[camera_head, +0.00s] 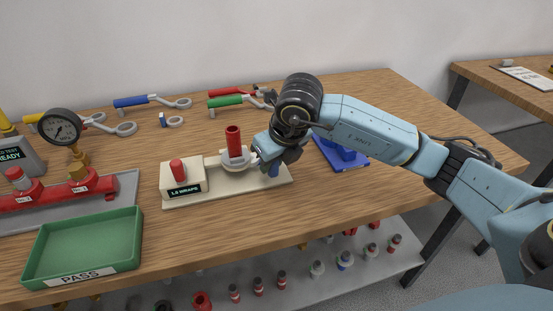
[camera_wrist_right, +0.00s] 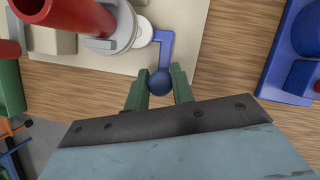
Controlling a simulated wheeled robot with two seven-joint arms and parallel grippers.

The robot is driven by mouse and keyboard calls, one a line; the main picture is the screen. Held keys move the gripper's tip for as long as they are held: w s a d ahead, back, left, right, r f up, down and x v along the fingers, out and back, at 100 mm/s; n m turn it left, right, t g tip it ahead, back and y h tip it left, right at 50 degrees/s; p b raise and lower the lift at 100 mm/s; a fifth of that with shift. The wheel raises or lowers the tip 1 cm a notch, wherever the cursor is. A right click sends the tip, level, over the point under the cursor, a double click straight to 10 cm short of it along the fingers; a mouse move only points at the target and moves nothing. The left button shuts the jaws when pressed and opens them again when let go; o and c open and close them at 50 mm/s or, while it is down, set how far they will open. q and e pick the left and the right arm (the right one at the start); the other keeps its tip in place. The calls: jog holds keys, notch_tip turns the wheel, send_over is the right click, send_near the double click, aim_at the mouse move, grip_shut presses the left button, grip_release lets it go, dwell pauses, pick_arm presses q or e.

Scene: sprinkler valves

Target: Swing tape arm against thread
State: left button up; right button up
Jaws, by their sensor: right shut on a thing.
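The cream tape fixture (camera_head: 225,194) stands mid-table with a label that seems to read "1.5 WRAPS" and a red button (camera_head: 178,170). Its upright red threaded post (camera_head: 233,140) rises from a pale collar; the post also shows in the right wrist view (camera_wrist_right: 75,22). The blue tape arm (camera_wrist_right: 168,48) is bent beside the post, with a white tape roll (camera_wrist_right: 142,32) close beside the collar; whether they touch is unclear. My right gripper (camera_wrist_right: 160,88) is shut on the arm's round blue knob (camera_wrist_right: 160,82). In the head view this gripper (camera_head: 272,165) partly hides the arm. My left gripper is out of view.
A blue block fixture (camera_head: 343,153) stands right of my right gripper. A green PASS tray (camera_head: 85,245) and a red manifold with a gauge (camera_head: 60,127) are at left. Coloured wrenches (camera_head: 150,101) lie at the back. The table's front right is clear.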

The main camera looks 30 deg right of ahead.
jog(key=shift+a+m, duration=0.15)
jog(key=shift+m, duration=0.25)
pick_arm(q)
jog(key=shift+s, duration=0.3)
pick_arm(e)
jog(key=o, duration=1)
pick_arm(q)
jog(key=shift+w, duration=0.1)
pick_arm(e)
jog(key=shift+r, duration=0.1)
jog(key=shift+s+r, duration=0.1)
jog(key=shift+r, duration=0.25)
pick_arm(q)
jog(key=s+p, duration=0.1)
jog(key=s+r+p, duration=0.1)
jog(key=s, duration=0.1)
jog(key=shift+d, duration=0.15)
pick_arm(e)
jog(key=v, duration=1.2)
jog(key=shift+a+r, duration=0.15)
jog(key=shift+r, duration=0.1)
